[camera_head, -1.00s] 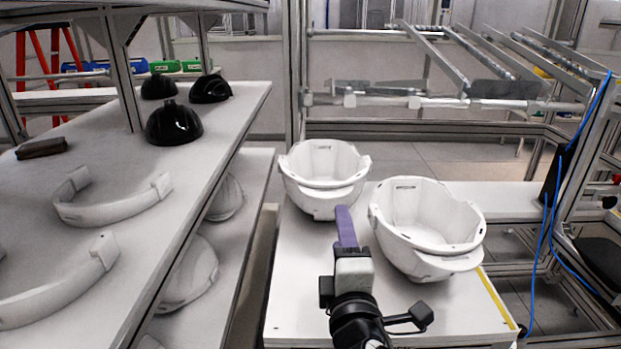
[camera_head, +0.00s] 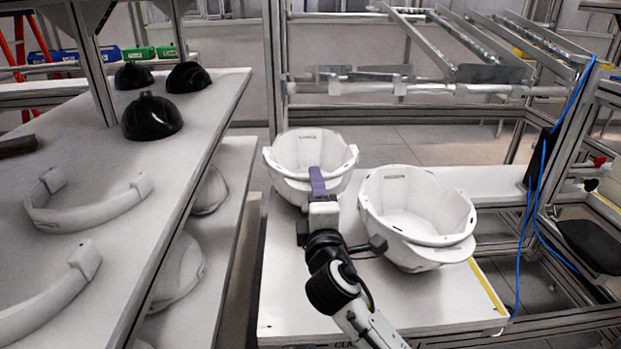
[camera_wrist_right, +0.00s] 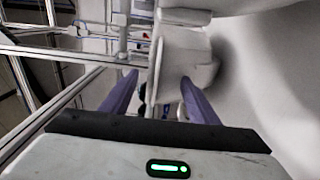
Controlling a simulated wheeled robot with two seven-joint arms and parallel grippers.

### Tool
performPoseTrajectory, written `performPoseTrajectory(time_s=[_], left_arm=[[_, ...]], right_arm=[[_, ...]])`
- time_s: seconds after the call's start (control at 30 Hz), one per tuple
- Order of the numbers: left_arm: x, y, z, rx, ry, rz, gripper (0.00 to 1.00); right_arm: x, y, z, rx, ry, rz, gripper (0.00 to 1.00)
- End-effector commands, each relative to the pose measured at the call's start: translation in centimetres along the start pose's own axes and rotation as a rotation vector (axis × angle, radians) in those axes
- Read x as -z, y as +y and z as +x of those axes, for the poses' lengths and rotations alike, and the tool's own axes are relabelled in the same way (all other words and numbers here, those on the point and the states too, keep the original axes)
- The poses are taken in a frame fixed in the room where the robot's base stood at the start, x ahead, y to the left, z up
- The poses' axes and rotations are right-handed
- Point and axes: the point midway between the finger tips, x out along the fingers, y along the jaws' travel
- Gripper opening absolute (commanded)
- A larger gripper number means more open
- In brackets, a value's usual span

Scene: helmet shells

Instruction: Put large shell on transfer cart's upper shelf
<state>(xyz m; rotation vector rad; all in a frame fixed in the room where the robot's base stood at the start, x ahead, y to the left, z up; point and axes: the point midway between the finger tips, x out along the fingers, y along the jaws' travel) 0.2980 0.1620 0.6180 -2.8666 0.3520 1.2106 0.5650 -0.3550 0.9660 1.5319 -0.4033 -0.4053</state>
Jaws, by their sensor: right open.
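Two white helmet shells stand open side up on a white surface: one at the back left (camera_head: 285,152), one nearer and looking bigger at right (camera_head: 440,205). My right gripper (camera_head: 317,182) is at the front rim of the left shell, its purple finger overlapping that rim. In the right wrist view the right gripper (camera_wrist_right: 158,88) has its two purple fingers spread apart, with a white shell's edge (camera_wrist_right: 187,60) beyond and between the tips. Contact cannot be told. My left gripper is out of view. I cannot tell for sure which surface is the transfer cart.
The white surface (camera_head: 285,312) under the shells has a yellow strip (camera_head: 487,287) at right. A two-level shelf unit (camera_head: 165,200) at left carries black shells (camera_head: 152,118), white curved bands (camera_head: 85,210) and, below, white shells (camera_head: 180,270). Blue cables (camera_head: 530,200) hang at right.

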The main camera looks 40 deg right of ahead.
Motion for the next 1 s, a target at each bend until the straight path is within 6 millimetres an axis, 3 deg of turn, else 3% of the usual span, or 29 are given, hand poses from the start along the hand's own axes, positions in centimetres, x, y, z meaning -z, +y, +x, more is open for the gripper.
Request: performPoseTrajectory(time_s=[0.23,0.5,0.57,1.0], left_arm=[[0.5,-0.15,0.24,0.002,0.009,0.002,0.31],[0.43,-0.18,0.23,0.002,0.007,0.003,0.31],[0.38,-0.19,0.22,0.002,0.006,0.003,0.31],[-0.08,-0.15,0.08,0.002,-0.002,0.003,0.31]], right_arm=[[-0.01,0.01,0.13,0.0,0.0,0.001,0.53],[-0.02,-0.03,0.11,0.001,-0.001,0.0,0.07],[-0.02,-0.07,0.11,0.001,-0.001,0.0,0.0],[-0.06,-0.45,0.08,0.01,-0.003,-0.001,0.0]])
